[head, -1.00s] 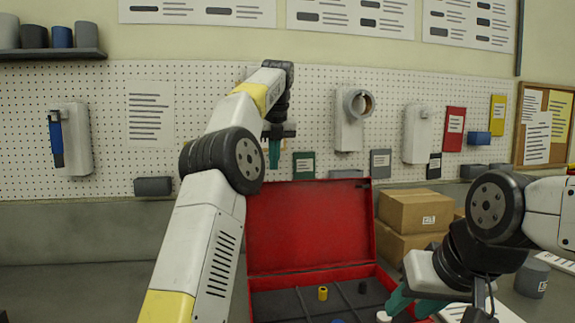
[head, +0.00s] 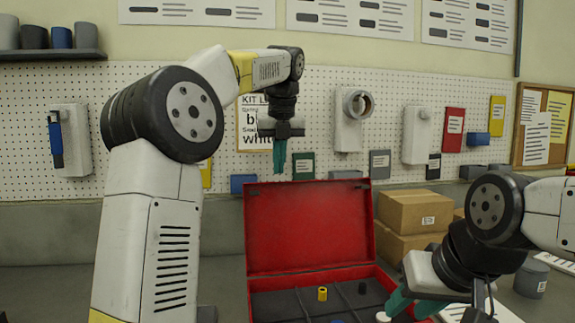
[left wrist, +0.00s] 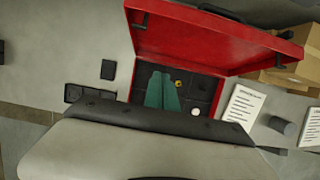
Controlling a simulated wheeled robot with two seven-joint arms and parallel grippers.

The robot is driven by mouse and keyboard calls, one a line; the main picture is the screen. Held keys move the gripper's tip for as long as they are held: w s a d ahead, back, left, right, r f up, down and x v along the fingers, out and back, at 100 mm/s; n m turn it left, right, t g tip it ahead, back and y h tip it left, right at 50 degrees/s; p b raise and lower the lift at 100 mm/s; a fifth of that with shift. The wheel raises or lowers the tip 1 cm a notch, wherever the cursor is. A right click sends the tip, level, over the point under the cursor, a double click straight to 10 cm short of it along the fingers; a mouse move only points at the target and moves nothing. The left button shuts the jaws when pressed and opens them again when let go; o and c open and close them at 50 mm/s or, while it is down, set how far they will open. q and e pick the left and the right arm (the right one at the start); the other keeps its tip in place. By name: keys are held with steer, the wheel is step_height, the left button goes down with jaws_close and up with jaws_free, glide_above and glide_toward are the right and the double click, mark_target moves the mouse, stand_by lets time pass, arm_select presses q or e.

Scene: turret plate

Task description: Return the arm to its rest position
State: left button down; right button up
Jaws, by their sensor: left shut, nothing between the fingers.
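My left arm rises at the left of the head view and bends over, with its left gripper (head: 279,168) pointing down. Its teal fingers are shut and empty, in front of the pegboard and above the open lid of the red case (head: 308,225). The left wrist view shows the same fingers (left wrist: 162,92) over the case interior. My right gripper (head: 408,308) is low at the right, by the case's right front corner. Its teal fingers look spread apart, and their tips are partly out of view.
The case's dark divided tray holds a yellow piece (head: 322,293), a black piece (head: 362,287) and a white piece (head: 384,316). Cardboard boxes (head: 412,212) stand right of the lid. A grey cylinder (head: 532,278) stands at the far right. A kit sheet (head: 253,135) hangs behind the left arm.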

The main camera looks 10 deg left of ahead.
arm_select(q)
steer(key=s+a+f+n+t+h, duration=0.1)
steer(key=s+f+n, duration=0.8)
steer(key=s+n, duration=0.5)
steer(key=s+a+f+n+t+h, duration=0.1)
steer(key=s+a+f+n+h, duration=0.1)
steer(key=s+f+n, duration=0.7)
steer(key=s+n, duration=0.5)
steer(key=n, duration=0.3)
steer(key=shift+f+n+t, duration=0.2)
steer(key=shift+n+t, duration=0.2)
steer(key=shift+s+a+r, duration=0.1)
steer(key=shift+a, duration=0.1)
